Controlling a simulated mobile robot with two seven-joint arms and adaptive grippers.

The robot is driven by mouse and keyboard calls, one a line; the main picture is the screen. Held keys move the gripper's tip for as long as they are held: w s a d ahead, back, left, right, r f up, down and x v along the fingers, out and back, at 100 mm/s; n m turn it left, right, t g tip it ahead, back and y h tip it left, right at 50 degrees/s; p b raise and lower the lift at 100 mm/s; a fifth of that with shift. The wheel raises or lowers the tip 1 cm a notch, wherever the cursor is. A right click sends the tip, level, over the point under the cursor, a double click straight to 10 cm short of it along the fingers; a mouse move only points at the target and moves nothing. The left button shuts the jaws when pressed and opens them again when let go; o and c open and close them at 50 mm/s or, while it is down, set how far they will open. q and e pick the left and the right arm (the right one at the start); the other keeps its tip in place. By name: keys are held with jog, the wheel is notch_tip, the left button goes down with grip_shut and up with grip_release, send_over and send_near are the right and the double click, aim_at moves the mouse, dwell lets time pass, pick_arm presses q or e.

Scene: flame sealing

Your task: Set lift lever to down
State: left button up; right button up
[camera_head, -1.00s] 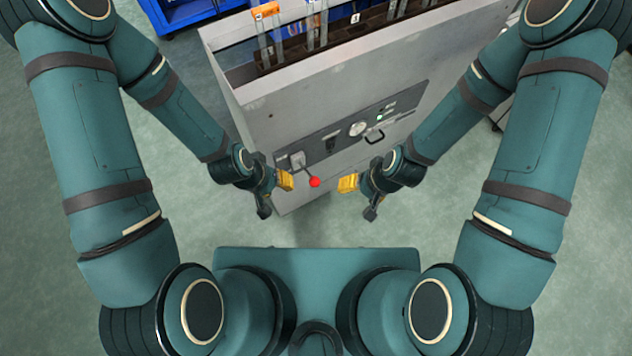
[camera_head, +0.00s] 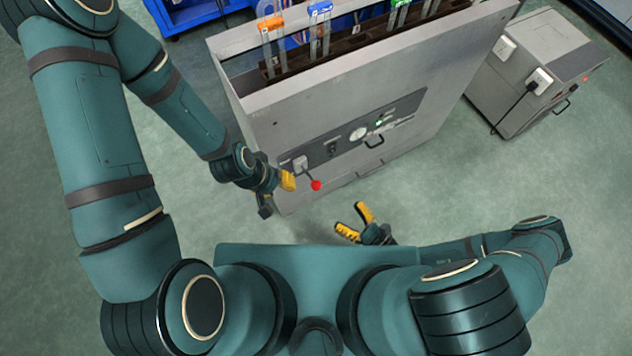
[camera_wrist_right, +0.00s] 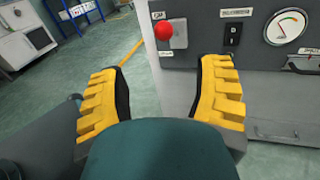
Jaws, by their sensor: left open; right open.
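The lift lever (camera_head: 315,184) is a thin rod with a red ball knob at the lower left of the machine's front panel (camera_head: 340,146). In the head view the rod runs from a light plate down to the right. In the right wrist view the red knob (camera_wrist_right: 163,30) shows ahead, above the gap between the fingers. My left gripper (camera_head: 287,181) is beside the knob, to its left, apart from it. My right gripper (camera_head: 355,221) is open and empty, below and right of the knob, also apart from it; it also shows in the right wrist view (camera_wrist_right: 163,75).
The grey machine (camera_head: 410,117) holds glass tubes with coloured clips along its top. A second grey cabinet (camera_head: 535,75) with a cable stands at the right. A blue cart (camera_head: 190,15) is behind. The floor in front of the machine is clear.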

aim_at(316, 184)
jog(key=x, duration=0.4)
jog(key=b+x, duration=0.1)
jog(key=x, duration=0.4)
jog(key=b+x, duration=0.1)
jog(key=x, duration=0.3)
jog(key=shift+w, duration=0.55)
jog(key=shift+c, duration=0.2)
grip_shut()
